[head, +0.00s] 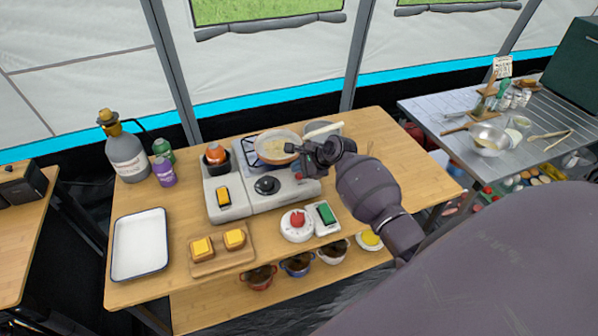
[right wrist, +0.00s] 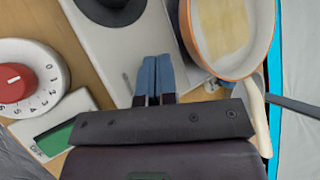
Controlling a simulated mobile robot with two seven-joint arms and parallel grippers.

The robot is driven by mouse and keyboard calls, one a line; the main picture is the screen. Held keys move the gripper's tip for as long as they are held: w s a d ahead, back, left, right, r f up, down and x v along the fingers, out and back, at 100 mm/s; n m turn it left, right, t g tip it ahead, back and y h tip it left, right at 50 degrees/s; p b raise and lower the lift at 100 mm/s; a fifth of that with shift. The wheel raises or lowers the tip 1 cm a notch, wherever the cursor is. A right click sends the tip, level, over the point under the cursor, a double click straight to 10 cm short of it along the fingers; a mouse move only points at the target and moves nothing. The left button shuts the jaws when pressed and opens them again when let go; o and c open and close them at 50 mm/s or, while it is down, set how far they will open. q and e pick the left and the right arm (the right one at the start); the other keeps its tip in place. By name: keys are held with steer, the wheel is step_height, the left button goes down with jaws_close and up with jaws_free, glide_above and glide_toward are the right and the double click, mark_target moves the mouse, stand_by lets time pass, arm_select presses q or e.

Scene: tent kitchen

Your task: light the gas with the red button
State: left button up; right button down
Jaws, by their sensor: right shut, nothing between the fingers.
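The white gas stove (head: 285,198) stands on the wooden table, with a black knob (head: 266,185) on its front part. A small red button (head: 298,176) shows to the right of the knob in the head view. My right gripper (head: 303,165) is over the stove's right end, close to the button. In the right wrist view its blue fingertips (right wrist: 156,62) are together and empty above the white stove top, between the black knob (right wrist: 112,8) and the pan (right wrist: 262,50). The red button does not show there. I cannot tell whether the fingers touch it. My left gripper is out of view.
The orange-rimmed pan (head: 268,140) sits on the burner beside my gripper. A white timer with a red dial (head: 298,220) and a green switch (head: 326,213) are in front of the stove. A white tray (head: 118,270) and bread on a board (head: 210,266) lie left.

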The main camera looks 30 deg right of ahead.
mark_target(299, 177)
steer(key=shift+r, duration=0.15)
steer(key=shift+r+p, duration=0.8)
steer(key=shift+r, duration=1.7)
